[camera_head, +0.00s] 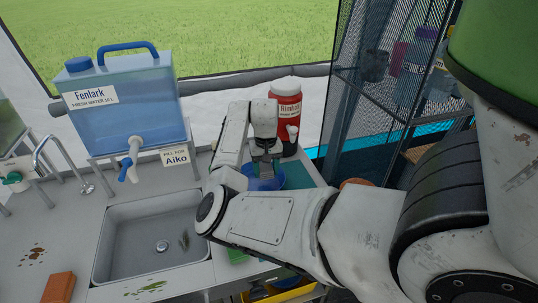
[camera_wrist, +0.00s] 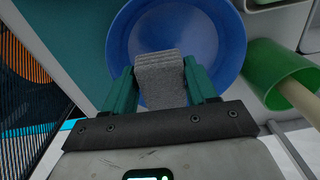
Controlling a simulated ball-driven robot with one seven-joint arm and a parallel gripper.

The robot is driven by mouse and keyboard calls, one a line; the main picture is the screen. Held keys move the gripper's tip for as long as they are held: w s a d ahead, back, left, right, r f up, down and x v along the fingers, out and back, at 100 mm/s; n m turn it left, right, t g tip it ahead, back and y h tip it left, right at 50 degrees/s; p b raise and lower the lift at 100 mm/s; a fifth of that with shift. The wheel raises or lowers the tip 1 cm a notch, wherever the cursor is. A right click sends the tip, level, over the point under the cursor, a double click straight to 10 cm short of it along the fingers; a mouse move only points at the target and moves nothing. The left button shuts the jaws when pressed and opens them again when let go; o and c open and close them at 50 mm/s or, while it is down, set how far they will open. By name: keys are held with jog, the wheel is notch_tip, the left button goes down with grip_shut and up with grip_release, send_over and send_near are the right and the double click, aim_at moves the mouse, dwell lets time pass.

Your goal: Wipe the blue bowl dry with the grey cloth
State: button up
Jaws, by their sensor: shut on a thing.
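The blue bowl (camera_wrist: 215,40) lies open side up under my gripper in the wrist view. In the head view the bowl (camera_head: 262,183) is partly hidden by my arm, on the counter right of the sink. My gripper (camera_wrist: 163,85) has green fingers shut on the grey cloth (camera_wrist: 160,68), which is folded into a thick pad. The cloth is over the inside of the bowl near its lower rim. I cannot tell whether it touches the bowl. The gripper also shows in the head view (camera_head: 264,168), pointing down at the bowl.
A green cup (camera_wrist: 275,75) with a wooden handle in it is close right of the bowl. A red jug (camera_head: 287,108) stands behind my gripper. The sink (camera_head: 125,245) and blue water tank (camera_head: 125,100) are to the left. A mesh shelf (camera_head: 385,90) stands right.

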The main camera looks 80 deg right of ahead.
jog(key=shift+r+p, duration=1.3)
jog(key=shift+r, duration=0.45)
